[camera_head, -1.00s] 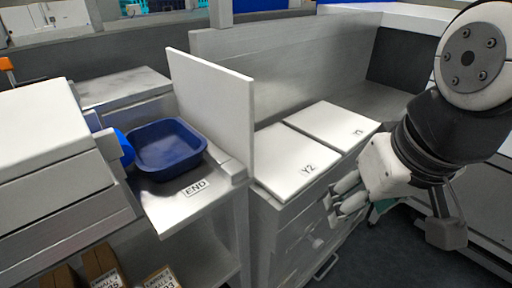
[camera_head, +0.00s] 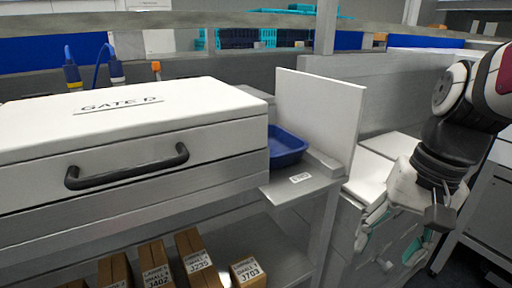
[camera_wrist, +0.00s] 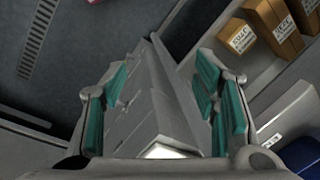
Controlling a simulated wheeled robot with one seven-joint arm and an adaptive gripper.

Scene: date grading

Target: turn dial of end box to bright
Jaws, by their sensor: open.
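An END-style label (camera_head: 300,178), too small to read surely now, sits on the front lip of a metal shelf (camera_head: 318,187). A blue tray (camera_head: 287,148) stands on that shelf, partly hidden by the GATE D box (camera_head: 150,125). I cannot make out any dial or a bright mark. My gripper (camera_head: 386,238) hangs at the right, low beside the white-lidded units, apart from the END shelf. In the wrist view my gripper (camera_wrist: 160,105) is open, its teal pads wide apart with nothing held; grey cabinet surfaces show beyond them.
The GATE D box has a black handle (camera_head: 127,167). An upright white panel (camera_head: 320,115) stands between the blue tray and the white lid (camera_head: 368,175) at right. Labelled cartons (camera_head: 198,262) sit on the lower shelf. Dark floor shows in the wrist view (camera_wrist: 90,40).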

